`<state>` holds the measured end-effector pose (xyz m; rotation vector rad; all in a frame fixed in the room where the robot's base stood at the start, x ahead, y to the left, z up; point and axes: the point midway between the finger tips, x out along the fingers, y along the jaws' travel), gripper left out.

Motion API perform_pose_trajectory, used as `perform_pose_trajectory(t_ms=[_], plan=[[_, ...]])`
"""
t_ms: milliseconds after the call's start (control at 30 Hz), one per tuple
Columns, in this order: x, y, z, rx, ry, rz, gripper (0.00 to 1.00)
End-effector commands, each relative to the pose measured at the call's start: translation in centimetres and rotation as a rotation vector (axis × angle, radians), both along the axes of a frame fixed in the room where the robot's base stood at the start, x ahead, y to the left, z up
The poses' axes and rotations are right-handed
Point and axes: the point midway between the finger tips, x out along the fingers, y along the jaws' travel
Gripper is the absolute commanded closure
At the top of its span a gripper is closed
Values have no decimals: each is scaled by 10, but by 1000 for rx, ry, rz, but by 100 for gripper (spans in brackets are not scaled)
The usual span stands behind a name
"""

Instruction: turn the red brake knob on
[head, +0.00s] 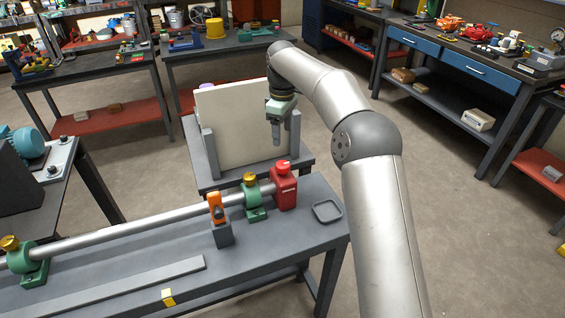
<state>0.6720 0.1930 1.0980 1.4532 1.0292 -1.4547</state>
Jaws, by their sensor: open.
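The red brake block (284,190) stands at the right end of a long steel shaft (130,229) on the grey workbench. The red brake knob (283,167) sits on top of the block. Its turned position is too small to read. My gripper (285,138) points down, open and empty. In the picture it is just above the knob, in front of the upright pale panel, with a visible gap to the knob. Its depth relative to the knob is hard to tell.
Green bearing blocks with brass caps (250,178) carry the shaft. An orange tag-like part (216,208) stands in a grey holder beside it. A small grey tray (327,210) lies right of the brake. A pale panel (240,120) stands in a rack behind.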

Motion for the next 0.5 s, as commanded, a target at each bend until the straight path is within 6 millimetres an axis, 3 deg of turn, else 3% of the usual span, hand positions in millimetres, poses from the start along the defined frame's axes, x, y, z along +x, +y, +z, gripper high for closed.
perform_pose_trajectory(t_ms=[300,500], plan=[[-1,0,-70,-1,4,0,35],[-1,0,-103,0,3,-1,35]])
